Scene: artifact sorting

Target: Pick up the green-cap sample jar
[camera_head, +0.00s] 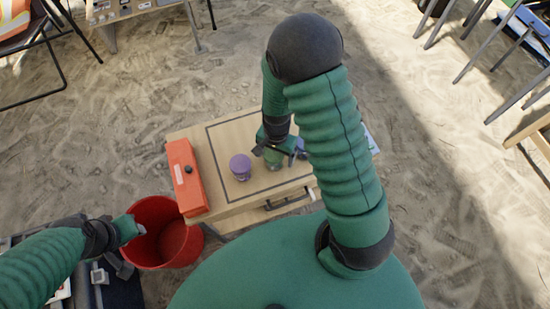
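A small jar with a green tint (274,160), likely the green-cap sample jar, stands on the wooden table under my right gripper (278,150). The gripper's dark fingers lie to either side of the jar and partly cover it. I cannot tell whether they touch or grip it. A purple jar (240,167) stands just to the left. Another purple object (301,149) shows at the gripper's right side, partly hidden. My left gripper (132,248) is open and empty at the left rim of the red bucket.
The wooden table (192,134) has a dark outlined square and a front drawer handle. An orange box (184,175) lies along its left edge. The red bucket (171,250) stands on sand at the front left. A dark case (115,289) is under my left arm. Chairs and tables stand farther off.

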